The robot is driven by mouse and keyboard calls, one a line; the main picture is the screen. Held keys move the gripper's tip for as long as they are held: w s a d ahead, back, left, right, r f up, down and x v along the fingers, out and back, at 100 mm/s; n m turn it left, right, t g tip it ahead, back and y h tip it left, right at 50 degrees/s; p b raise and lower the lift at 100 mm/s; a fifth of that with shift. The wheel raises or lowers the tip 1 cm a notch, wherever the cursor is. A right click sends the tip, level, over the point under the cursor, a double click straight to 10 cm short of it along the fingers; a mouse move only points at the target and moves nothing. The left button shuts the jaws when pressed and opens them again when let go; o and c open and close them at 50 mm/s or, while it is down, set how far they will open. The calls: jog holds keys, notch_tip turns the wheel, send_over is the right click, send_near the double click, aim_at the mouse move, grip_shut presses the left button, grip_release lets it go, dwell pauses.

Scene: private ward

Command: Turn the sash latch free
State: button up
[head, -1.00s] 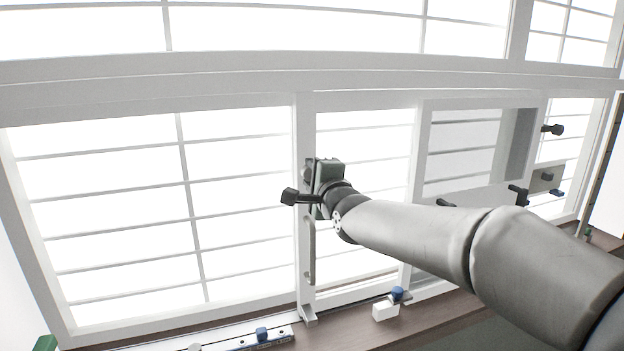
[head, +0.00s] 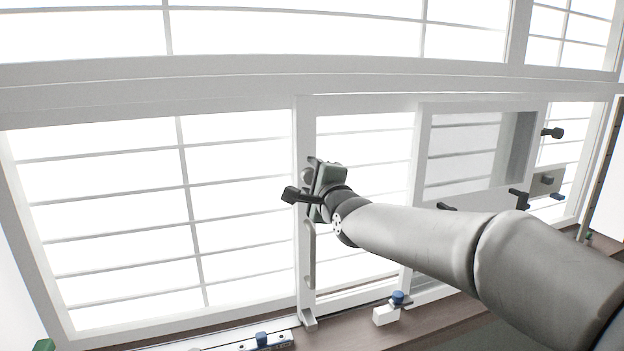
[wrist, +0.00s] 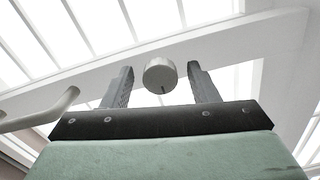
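A round pale grey latch knob (wrist: 160,75) with a small dark mark on its rim is in the middle of the wrist view, on the white sash frame (head: 304,140). In the head view my gripper (head: 311,176) is at the sash's upright bar and mostly hides the knob. In the wrist view my gripper's two grey fingers (wrist: 161,86) stand apart, one on each side of the knob. A narrow gap shows on both sides, so the gripper is open and not closed on it. Contact with the frame behind cannot be told.
A pale pull handle (head: 309,255) is below the knob on the same bar. A black lever (head: 298,195) shows beside my gripper. A white block with a blue knob (head: 398,298) and a rail with a blue piece (head: 262,340) are on the brown sill. More black levers (head: 519,199) are at right.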

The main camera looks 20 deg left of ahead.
jog(key=p+v, duration=0.3)
jog(key=v, duration=1.4)
jog(key=shift+s+p, duration=0.2)
jog(key=shift+p, duration=0.15)
jog(key=shift+d, duration=0.1)
jog(key=s+d+f+n+g+h, duration=0.1)
jog(key=d+f+n+g+h, duration=0.3)
jog(key=d+f+h, duration=0.9)
jog(key=s+d+f+n+g+y, duration=0.1)
jog(key=s+d+f+n+g, duration=0.3)
jog(key=s, duration=0.5)
jog(key=s+d+f+n+g+y, duration=0.1)
jog(key=s+d+f+n+g, duration=0.4)
jog(key=s+d+f, duration=0.3)
jog(key=shift+s+f+g, duration=0.3)
jog(key=shift+s+g, duration=0.1)
jog(key=shift+s, duration=0.6)
